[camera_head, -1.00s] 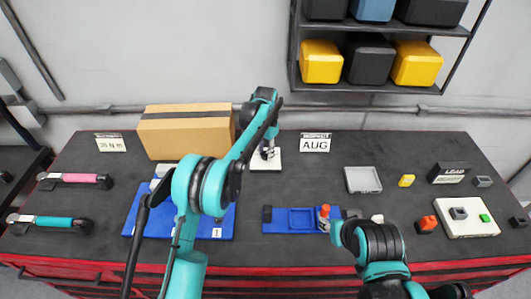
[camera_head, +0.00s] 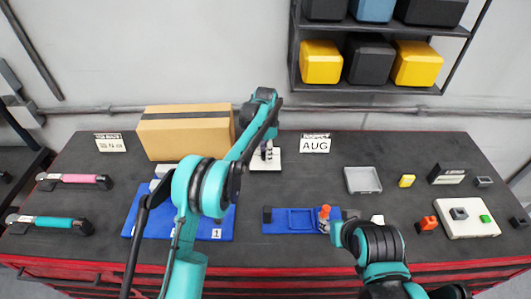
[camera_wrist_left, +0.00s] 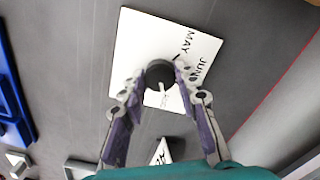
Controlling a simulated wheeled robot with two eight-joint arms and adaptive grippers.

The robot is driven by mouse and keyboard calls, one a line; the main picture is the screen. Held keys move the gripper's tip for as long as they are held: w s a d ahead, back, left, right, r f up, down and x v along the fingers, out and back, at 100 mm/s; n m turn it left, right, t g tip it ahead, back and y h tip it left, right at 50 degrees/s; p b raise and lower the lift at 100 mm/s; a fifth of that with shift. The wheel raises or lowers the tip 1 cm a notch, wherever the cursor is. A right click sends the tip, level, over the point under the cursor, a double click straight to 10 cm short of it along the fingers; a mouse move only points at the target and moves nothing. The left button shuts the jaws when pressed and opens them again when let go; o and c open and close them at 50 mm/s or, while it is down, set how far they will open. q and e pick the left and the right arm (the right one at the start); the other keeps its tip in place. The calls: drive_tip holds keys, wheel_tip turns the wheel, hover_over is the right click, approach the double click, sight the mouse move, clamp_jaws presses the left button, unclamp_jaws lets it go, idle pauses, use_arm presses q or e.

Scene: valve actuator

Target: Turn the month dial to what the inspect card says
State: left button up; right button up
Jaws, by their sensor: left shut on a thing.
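The month dial is a white plate (camera_wrist_left: 135,42) with a dark round knob (camera_wrist_left: 160,74) at its middle. In the left wrist view, MAY and JUN are legible on the plate; other print is hidden or too small. The plate also shows in the head view (camera_head: 267,165) behind the blue tray. My left gripper (camera_wrist_left: 160,78) is shut on the knob, one finger on each side; it also shows in the head view (camera_head: 266,152). The inspect card (camera_head: 315,143), standing right of the dial, reads AUG. My right arm shows at the lower right; its gripper does not.
A cardboard box (camera_head: 186,134) stands left of the dial. A blue tray (camera_head: 215,228) lies partly behind my left arm. A smaller blue tray (camera_head: 282,230) lies in the middle front. A grey tray (camera_head: 362,180) and small parts lie to the right. The bench between dial and smaller tray is clear.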

use_arm(q)
drive_tip(key=o, duration=1.2)
drive_tip(key=shift+c, duration=0.2)
wheel_tip(320, 180, up, 12)
